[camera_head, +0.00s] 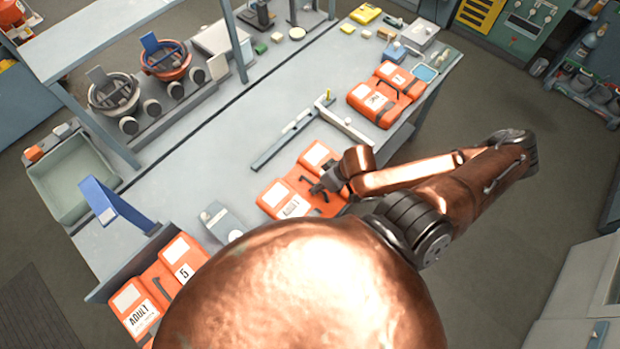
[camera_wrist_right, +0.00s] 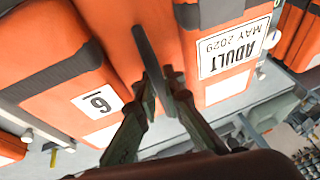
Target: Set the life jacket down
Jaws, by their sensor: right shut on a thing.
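An orange life jacket (camera_head: 301,186) with white patches and dark straps is at the middle of the grey workbench (camera_head: 232,155). My right gripper (camera_head: 322,187) is at this jacket and shut on it. In the right wrist view the gripper (camera_wrist_right: 162,78) has its fingers close together at the jacket's middle. I cannot tell whether the jacket touches the bench. My left gripper is not in view.
Other orange life jackets lie at the front left (camera_head: 160,285) and back right (camera_head: 386,95). A metal L-shaped bracket (camera_head: 345,123) lies behind the held jacket. A green-grey tray (camera_head: 70,175) is at the left.

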